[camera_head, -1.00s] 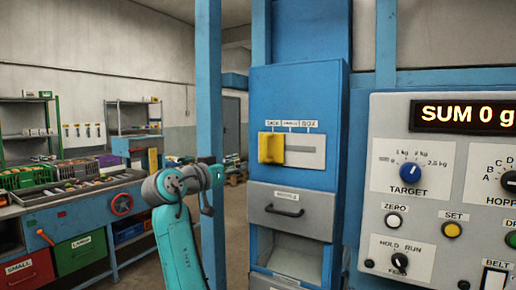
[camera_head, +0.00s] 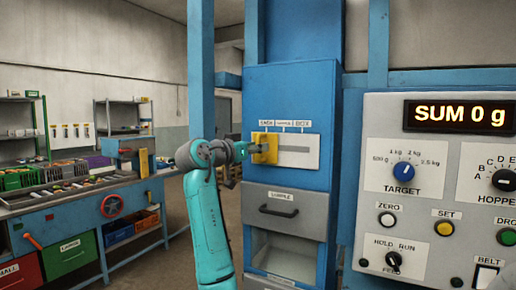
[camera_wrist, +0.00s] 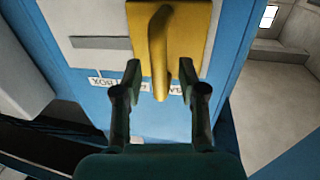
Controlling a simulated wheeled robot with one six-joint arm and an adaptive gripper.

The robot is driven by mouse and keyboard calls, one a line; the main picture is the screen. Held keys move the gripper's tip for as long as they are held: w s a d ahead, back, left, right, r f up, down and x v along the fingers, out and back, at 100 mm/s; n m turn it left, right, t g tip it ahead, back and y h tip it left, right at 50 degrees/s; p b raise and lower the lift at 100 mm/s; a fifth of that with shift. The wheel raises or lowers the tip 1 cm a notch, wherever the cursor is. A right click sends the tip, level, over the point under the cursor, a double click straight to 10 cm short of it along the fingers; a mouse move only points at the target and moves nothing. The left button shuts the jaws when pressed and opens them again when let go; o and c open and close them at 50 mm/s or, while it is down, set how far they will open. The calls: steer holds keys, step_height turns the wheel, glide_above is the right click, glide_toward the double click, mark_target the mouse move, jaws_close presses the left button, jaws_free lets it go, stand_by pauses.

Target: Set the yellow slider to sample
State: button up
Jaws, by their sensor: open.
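The yellow slider (camera_head: 265,148) sits at the left end of its slot in a pale plate (camera_head: 300,150) on the blue cabinet. It is under the left label, which reads like SACK; the middle label (camera_head: 285,124) and the BOX label (camera_head: 303,124) are to its right. In the wrist view the slider (camera_wrist: 190,25) has a raised handle. My gripper (camera_head: 250,149) is at the slider's left side in the head view. In the wrist view my gripper (camera_wrist: 162,78) is open, its fingers on either side of the handle's lower end. Contact cannot be told.
Below the slider is a drawer (camera_head: 277,209) labelled SAMPLE with a dark handle. A blue post (camera_head: 201,70) stands left of the cabinet. A control panel (camera_head: 440,180) reading SUM 0 g is at the right. A workbench (camera_head: 80,215) stands at the left.

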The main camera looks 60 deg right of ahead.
mark_target(276, 148)
steer(key=shift+s+d, duration=0.1)
steer(key=shift+d, duration=0.45)
jaws_close()
steer(key=shift+s+d, duration=0.2)
steer(key=shift+s, duration=2.8)
jaws_free()
